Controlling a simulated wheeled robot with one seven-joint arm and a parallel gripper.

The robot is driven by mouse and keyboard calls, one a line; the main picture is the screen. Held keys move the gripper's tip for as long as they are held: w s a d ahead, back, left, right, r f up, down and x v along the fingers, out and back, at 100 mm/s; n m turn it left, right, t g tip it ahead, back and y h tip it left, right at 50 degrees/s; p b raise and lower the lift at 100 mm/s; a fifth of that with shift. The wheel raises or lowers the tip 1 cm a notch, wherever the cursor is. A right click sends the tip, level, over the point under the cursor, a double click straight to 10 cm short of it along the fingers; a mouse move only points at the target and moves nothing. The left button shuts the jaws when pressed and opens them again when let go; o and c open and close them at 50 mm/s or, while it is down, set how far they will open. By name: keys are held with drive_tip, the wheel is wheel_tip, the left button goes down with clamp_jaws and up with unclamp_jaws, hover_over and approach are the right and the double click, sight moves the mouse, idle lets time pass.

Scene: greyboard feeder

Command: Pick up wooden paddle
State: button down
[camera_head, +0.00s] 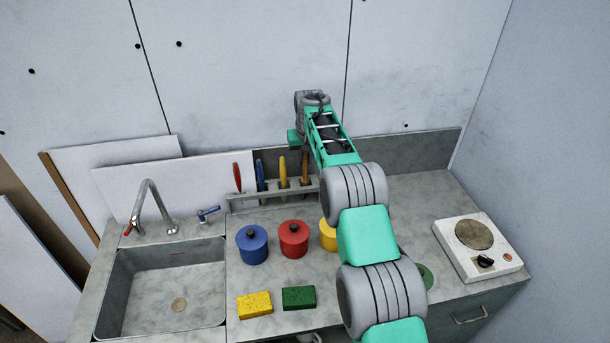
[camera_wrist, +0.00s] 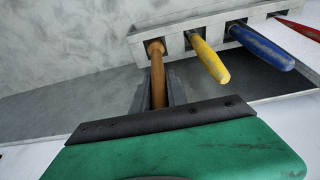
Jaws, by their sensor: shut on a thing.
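The wooden paddle (camera_head: 305,166) stands in the rightmost slot of the grey rack (camera_head: 272,193) at the back of the counter, its brown handle pointing up. In the wrist view its round-collared handle (camera_wrist: 157,72) runs from the rack (camera_wrist: 184,24) to between my dark fingers. My gripper (camera_wrist: 158,92) is shut on the handle, one finger on each side. In the head view the green hand (camera_head: 294,138) is above the rack, and the fingers cannot be made out. The paddle's lower end is hidden in the rack.
Yellow (camera_head: 283,172), blue (camera_head: 261,176) and red (camera_head: 237,177) handles stand left of the paddle. Blue (camera_head: 252,245), red (camera_head: 293,240) and yellow (camera_head: 327,236) pots stand in front. A sink (camera_head: 168,290) is left, a hot plate (camera_head: 478,247) right. Sponges (camera_head: 299,298) lie at the front.

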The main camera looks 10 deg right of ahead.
wheel_tip(320, 180, up, 9)
drive_tip(key=shift+r, duration=0.5)
idle(0.3)
idle(0.5)
